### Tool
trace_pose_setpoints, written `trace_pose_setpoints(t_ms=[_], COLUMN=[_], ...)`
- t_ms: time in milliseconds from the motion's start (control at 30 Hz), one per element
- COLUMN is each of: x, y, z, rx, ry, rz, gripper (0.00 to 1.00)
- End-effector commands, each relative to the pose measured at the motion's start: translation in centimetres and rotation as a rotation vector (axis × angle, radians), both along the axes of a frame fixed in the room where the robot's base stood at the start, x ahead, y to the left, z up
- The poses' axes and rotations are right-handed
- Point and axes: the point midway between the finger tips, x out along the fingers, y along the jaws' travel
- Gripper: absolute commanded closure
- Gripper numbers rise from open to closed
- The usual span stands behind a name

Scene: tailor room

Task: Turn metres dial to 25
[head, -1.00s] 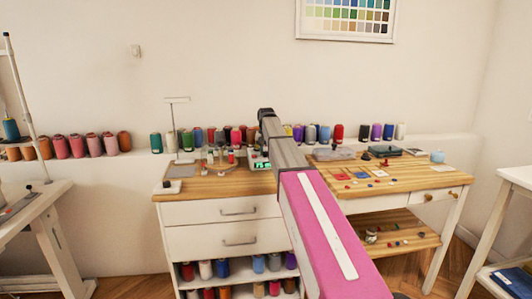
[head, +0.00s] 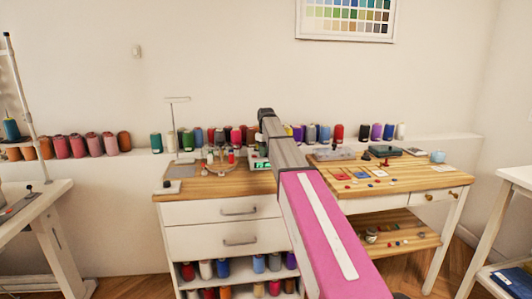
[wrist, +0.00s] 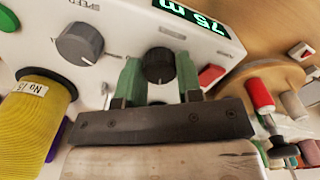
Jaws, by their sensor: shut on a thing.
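The metres dial (wrist: 158,62) is a black round knob on a white machine (wrist: 115,35), with my gripper (wrist: 158,76) around it in the wrist view. The two green fingers sit on either side of the knob, shut on it. The green digital display (wrist: 193,17) is upside down in this view and appears to read 75 m. In the head view the display glows green (head: 260,163) beside my arm, which hides the dial and my gripper.
A grey SPEED dial (wrist: 80,44), a red button (wrist: 211,76) and a green button (wrist: 8,18) flank the metres dial. A yellow thread spool (wrist: 35,115) stands close at left. A round wooden stand (wrist: 265,85) with small spools is at right.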

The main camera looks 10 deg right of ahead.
Motion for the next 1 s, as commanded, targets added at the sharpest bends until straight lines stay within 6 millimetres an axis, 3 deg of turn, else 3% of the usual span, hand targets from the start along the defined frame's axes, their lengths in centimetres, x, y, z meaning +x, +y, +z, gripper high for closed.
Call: trace_pose_setpoints(t_ms=[600,1000], x=[-0.08,-0.10], y=[0.03,0.05], z=[0.00,-0.01], rx=[-0.001,-0.001], ry=[0.000,-0.001], rz=[0.564,0.778], gripper=[0.90,0.90])
